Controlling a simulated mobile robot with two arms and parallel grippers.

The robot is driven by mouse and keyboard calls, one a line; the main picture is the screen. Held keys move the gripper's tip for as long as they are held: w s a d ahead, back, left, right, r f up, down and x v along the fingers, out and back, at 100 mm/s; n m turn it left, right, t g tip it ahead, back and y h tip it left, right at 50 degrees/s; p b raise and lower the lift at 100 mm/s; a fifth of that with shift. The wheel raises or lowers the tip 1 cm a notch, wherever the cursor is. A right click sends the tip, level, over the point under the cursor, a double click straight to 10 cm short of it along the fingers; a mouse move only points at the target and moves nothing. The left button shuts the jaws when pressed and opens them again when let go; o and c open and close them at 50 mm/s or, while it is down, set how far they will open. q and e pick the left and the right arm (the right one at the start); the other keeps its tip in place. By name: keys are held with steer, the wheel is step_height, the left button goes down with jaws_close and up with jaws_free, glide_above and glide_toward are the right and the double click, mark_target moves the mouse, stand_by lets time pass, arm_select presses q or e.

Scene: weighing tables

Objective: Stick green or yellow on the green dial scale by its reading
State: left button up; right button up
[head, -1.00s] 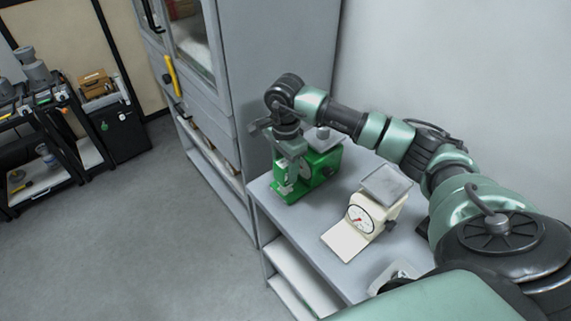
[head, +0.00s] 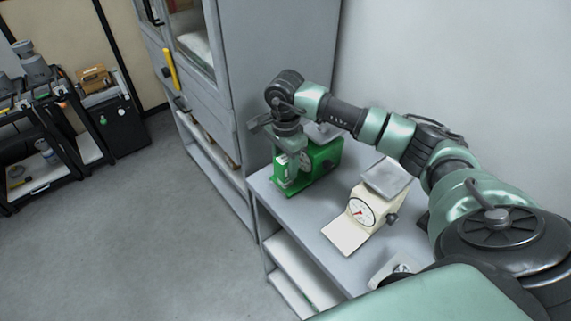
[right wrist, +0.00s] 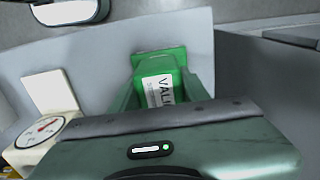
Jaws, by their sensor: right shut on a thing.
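The green dial scale (head: 325,158) stands at the far end of the grey table, its dial partly hidden by my right gripper. My right gripper (head: 286,180) is lowered at the front of this scale. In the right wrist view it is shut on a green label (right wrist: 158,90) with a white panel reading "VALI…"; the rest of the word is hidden. The scale's green base (right wrist: 147,55) seems to show just beyond the label. I cannot tell whether the label touches the scale. My left gripper is out of view.
A cream dial scale (head: 374,207) with a grey pan stands nearer on the same table (head: 318,212); it also shows in the right wrist view (right wrist: 28,150). A grey cabinet (head: 240,70) rises beside the table. Dark carts stand at the far left.

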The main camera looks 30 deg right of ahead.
stand_by(0.9)
steer(key=shift+f+b, duration=0.6)
steer(key=shift+b, duration=0.15)
stand_by(0.8)
stand_by(1.2)
steer(key=shift+s, duration=0.1)
steer(key=shift+r+p, duration=1.55)
steer(key=shift+r, duration=1.95)
